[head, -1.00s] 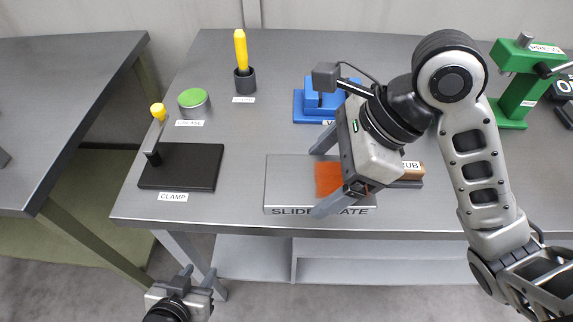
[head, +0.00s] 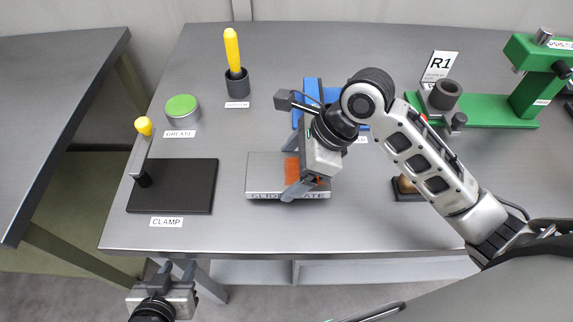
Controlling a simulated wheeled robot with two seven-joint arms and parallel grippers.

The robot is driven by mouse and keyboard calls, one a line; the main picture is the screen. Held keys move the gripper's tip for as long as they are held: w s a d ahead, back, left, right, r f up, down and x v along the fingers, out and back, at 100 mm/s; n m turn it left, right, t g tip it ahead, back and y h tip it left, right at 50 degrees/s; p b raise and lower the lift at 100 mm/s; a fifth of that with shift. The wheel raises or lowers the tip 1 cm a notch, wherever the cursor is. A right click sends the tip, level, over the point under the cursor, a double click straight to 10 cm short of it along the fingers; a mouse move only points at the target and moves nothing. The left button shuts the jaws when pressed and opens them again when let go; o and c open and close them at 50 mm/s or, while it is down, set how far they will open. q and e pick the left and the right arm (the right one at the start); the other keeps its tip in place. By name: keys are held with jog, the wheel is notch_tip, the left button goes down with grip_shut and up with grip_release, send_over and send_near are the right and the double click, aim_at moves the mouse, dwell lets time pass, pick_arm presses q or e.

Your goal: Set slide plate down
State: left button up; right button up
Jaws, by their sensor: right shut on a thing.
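The slide plate (head: 265,175) is a flat grey metal block with a rust-orange patch (head: 291,168) on top and its name on the front face. It lies level at the middle of the grey workbench, right of the clamp base. My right gripper (head: 295,167) is shut on it, one finger at its back edge and one at its front, over the right part. My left gripper (head: 175,271) is open and empty, low in front of the bench.
The black clamp base (head: 190,188) with a yellow-knobbed lever stands left. A green-topped grease tin (head: 183,110), a yellow-handled tool in a cup (head: 236,83) and a blue vise (head: 300,112) stand behind. A scrub block (head: 406,192) lies right, a green press (head: 528,90) back right. Front bench is clear.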

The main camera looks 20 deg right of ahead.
jog(key=shift+s+f, duration=0.1)
jog(key=shift+f, duration=0.9)
jog(key=o, duration=1.1)
jog(key=shift+f, duration=0.1)
jog(key=v, duration=1.2)
